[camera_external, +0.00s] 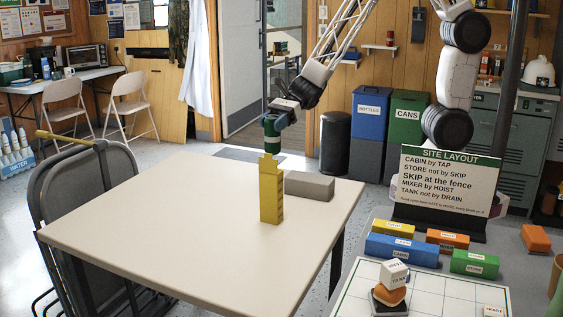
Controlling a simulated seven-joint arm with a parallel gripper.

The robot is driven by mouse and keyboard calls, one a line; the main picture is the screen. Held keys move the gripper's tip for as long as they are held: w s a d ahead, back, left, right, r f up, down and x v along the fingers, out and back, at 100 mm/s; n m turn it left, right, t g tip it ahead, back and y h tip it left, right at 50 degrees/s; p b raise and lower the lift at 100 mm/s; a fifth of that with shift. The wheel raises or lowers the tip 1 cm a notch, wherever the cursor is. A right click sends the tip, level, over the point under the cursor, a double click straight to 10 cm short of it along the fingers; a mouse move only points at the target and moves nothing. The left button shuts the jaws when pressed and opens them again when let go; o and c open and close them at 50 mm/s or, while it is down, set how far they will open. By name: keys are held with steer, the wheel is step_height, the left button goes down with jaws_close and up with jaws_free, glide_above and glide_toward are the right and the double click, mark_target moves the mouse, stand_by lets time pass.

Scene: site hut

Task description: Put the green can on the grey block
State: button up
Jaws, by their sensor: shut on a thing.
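The green can (271,143) is upright in my gripper (273,120), which is shut on it. The can appears just above the top of a tall yellow block (271,196) in the picture. I cannot tell whether the can touches that block or is behind it. The grey block (309,187) lies flat on the table, right of the yellow block and lower than the can. Its left end is close to the yellow block in this view. My fingertips are small and partly hidden here.
The beige table (160,215) is clear to the left and front. Folded chairs (85,205) lean at its left edge. At the right, a second table holds a site layout sign (447,178), several coloured blocks and a white gridded board (440,297).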

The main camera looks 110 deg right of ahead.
steer(key=s+a, duration=0.4)
steer(key=s, duration=0.8)
steer(key=s+a+f, duration=0.1)
steer(key=s+a, duration=0.4)
steer(key=s, duration=0.8)
steer(key=shift+s, duration=0.2)
steer(key=shift+w, duration=0.15)
steer(key=w+f, duration=0.1)
steer(key=w, duration=1.4)
steer(key=shift+w+d+f, duration=0.25)
steer(key=shift+w+d, duration=0.1)
steer(key=shift+w, duration=0.05)
steer(key=shift+f, duration=0.15)
steer(key=shift+f, duration=1.65)
steer(key=shift+f, duration=0.1)
